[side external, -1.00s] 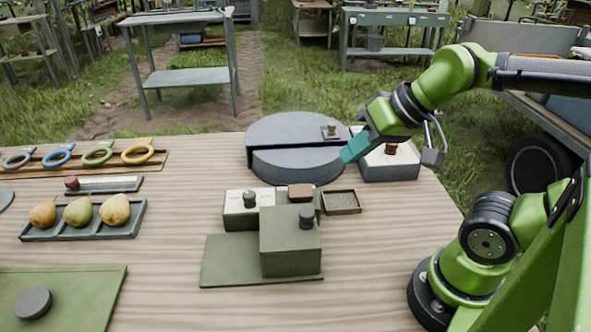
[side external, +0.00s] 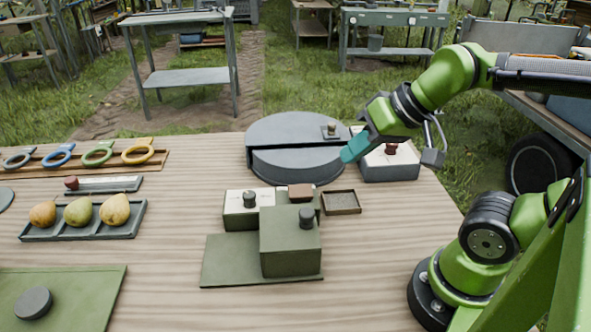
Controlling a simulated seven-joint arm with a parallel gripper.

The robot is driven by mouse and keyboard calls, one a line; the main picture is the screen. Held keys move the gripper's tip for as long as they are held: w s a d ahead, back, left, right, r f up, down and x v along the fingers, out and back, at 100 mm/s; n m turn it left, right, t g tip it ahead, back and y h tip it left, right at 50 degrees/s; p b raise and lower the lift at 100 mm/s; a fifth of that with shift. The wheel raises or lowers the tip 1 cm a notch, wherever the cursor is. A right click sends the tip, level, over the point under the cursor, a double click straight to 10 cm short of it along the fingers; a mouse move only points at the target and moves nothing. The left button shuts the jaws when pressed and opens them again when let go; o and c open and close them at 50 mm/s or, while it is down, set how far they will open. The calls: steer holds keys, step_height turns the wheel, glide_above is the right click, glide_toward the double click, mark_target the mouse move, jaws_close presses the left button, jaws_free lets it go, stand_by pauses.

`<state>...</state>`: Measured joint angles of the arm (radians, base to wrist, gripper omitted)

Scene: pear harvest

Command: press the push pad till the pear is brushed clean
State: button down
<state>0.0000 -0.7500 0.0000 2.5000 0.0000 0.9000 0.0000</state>
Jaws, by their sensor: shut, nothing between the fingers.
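My gripper (side external: 356,147), with teal fingers, is shut and empty. It points down and left, in front of a grey box with a pale top (side external: 404,162) that carries a dark red knob (side external: 391,148). A round grey drum (side external: 298,165) stands just left of the fingertips; contact cannot be told. A brown pad (side external: 300,191) sits on the green block group. I cannot tell which of these parts is the push pad. Three pears, an orange-yellow one (side external: 43,214), a green one (side external: 78,211) and a yellow one (side external: 115,209), lie in a dark tray (side external: 133,231). No pear shows at the drum.
A green block (side external: 290,245) with a black knob stands front centre on a green plate (side external: 228,262). A small brown tray (side external: 341,202) lies beside it. The wooden table (side external: 170,270) is bare between tray and green plate.

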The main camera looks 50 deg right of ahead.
stand_by(0.4)
steer(key=m+g+y, duration=0.2)
steer(key=m+y, duration=0.4)
steer(key=m, duration=0.6)
glide_above(305, 190)
step_height(305, 190, down, 6)
steer(key=shift+f, duration=0.1)
steer(key=shift+f, duration=4.35)
